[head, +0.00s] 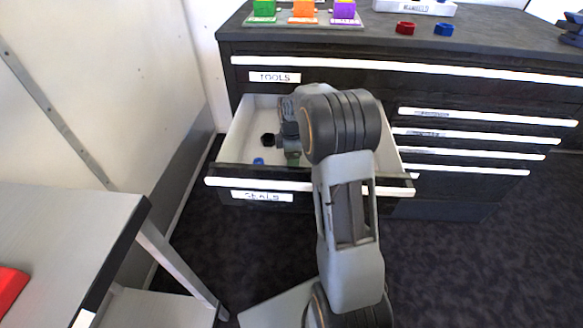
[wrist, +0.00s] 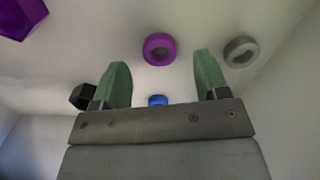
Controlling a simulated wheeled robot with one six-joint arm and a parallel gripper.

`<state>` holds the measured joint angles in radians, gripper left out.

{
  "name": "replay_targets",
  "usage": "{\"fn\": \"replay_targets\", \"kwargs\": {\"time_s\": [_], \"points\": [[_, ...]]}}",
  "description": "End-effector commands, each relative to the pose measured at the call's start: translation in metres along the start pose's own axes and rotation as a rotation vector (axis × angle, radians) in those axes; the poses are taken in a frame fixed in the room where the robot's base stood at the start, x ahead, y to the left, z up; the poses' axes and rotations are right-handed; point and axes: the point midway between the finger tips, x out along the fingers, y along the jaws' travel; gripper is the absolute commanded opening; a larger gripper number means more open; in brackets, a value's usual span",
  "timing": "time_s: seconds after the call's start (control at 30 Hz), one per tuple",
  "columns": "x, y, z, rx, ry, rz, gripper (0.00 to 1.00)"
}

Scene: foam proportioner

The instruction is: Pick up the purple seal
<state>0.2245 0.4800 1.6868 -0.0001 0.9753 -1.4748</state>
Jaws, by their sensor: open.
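The purple seal, a ring (wrist: 159,48), lies on the drawer floor, seen between and beyond my fingertips in the wrist view. My gripper (wrist: 161,72) is open, with its two green fingers apart and nothing between them. In the head view my gripper (head: 292,158) reaches down into the open drawer (head: 240,132), and my arm hides much of the inside. The purple seal cannot be made out in the head view.
The wrist view shows a grey ring (wrist: 241,52) to the right, a blue ring (wrist: 157,101), a black hexagonal piece (wrist: 83,96) and a purple angular piece (wrist: 20,16) at the top left. White drawer walls surround them. A table (head: 60,235) stands at left.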

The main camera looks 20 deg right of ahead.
Motion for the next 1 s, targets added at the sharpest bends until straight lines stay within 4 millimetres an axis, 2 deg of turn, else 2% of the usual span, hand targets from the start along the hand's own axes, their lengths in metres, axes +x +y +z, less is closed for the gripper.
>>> {"fn": "replay_targets", "kwargs": {"time_s": [0.03,0.13,0.4,0.9,1.0], "points": [[0.013,0.000,0.000,0.000,0.000,-0.001,0.68],[0.024,0.000,0.000,0.000,0.000,-0.001,0.68],[0.026,0.000,0.000,0.000,0.000,0.001,0.68],[0.025,0.000,0.000,0.000,0.000,0.001,0.20],[0.025,0.000,0.000,0.000,0.000,0.001,0.15]]}}
